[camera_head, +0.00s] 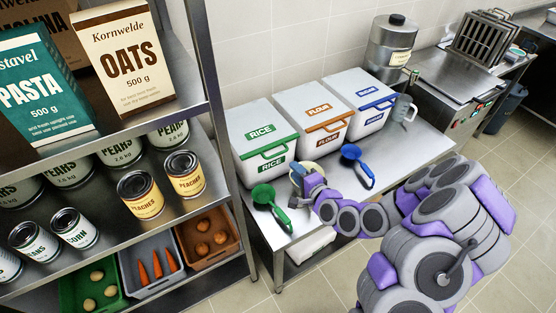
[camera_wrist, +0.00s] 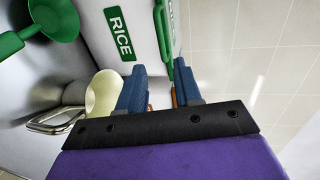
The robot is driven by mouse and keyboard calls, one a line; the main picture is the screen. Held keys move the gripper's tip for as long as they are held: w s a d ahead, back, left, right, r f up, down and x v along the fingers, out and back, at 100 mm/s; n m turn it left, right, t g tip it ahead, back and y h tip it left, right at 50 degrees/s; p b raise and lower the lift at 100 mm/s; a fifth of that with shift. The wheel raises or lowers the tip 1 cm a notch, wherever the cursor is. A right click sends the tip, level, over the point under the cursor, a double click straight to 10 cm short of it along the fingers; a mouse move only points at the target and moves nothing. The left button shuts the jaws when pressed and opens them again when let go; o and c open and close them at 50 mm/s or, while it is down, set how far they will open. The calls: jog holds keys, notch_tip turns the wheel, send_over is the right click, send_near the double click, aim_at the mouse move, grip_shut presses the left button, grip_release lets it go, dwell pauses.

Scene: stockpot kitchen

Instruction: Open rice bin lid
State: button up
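The rice bin (camera_head: 251,124) is a white box at the left end of a row of three on the steel table. Its lid is down, with a green handle (camera_head: 267,151) along the front edge and a green RICE label. My gripper (camera_head: 296,173) is low in front of the bin's right side. In the wrist view the bin's front (camera_wrist: 92,16) and the green handle (camera_wrist: 164,38) are close ahead. My gripper's two blue fingers (camera_wrist: 160,78) are apart, with the handle's end between their tips in the picture. I cannot tell whether they touch it.
A green scoop (camera_head: 270,203) lies left of my gripper and a blue scoop (camera_head: 357,166) right of it. A pale rounded thing (camera_wrist: 103,93) is beside my fingers. The flour bin (camera_head: 310,110) and sugar bin (camera_head: 357,98) stand to the right. Shelving (camera_head: 225,150) is at the left.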

aim_at(278, 154)
jog(key=b+x, duration=0.2)
jog(key=x, duration=1)
jog(key=shift+w+a+f, duration=0.1)
jog(key=shift+w+a, duration=0.05)
grip_shut()
dwell(0.5)
